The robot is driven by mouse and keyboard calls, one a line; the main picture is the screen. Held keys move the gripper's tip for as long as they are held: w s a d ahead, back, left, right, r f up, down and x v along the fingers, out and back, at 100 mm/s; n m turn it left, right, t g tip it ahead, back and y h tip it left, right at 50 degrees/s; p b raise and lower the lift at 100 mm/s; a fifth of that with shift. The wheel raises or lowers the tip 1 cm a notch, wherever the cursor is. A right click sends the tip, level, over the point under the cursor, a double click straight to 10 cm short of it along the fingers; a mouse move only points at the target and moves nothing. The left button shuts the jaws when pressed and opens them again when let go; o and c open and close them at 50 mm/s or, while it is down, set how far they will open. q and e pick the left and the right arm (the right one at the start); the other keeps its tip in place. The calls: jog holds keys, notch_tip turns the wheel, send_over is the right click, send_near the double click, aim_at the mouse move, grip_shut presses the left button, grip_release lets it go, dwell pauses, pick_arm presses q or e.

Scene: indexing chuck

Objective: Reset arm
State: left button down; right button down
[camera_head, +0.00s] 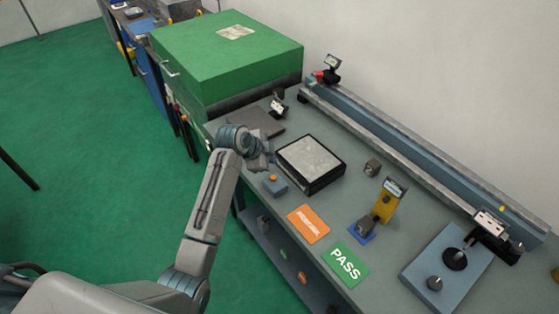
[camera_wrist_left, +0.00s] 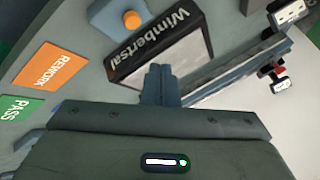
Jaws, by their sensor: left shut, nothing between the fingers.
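My left arm comes in from the lower left of the head view. Its gripper (camera_head: 265,160) is over the left edge of the grey bench, beside a black-edged plate with a pale top (camera_head: 310,160). In the left wrist view the two fingers (camera_wrist_left: 159,82) are together and hold nothing. The plate also shows there (camera_wrist_left: 165,55), behind the fingertips, with lettering on its black edge. I cannot tell the exact gap between fingertips and plate. My right gripper is not in view.
A blue box with an orange button (camera_head: 275,185) is close to the gripper. The bench also holds orange REWORK (camera_head: 308,224) and green PASS (camera_head: 345,263) cards, a yellow gauge stand (camera_head: 386,205), a long rail (camera_head: 400,145) and a green cabinet (camera_head: 225,60).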

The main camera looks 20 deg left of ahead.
pick_arm(q)
jog(key=s+a+f+n+g+y, duration=0.15)
jog(key=s+f+n, duration=0.3)
jog(key=s, duration=0.55)
jog(key=s+a+n+g+y, duration=0.1)
jog(key=s+a+n+y, duration=0.3)
jog(key=s, duration=1.1)
jog(key=s+a+n+h, duration=0.15)
jog(key=s+n, duration=0.45)
jog(key=s, duration=0.8)
jog(key=a+f+g+b, duration=0.25)
jog(key=f+b, duration=0.45)
jog(key=f, duration=3.1)
jog(key=s+a+f+b, duration=0.2)
jog(key=s+f+b, duration=0.2)
jog(key=s+f, duration=1.4)
notch_tip(320, 180, down, 5)
jog(key=shift+s+y+b, duration=0.3)
jog(key=shift+s, duration=0.1)
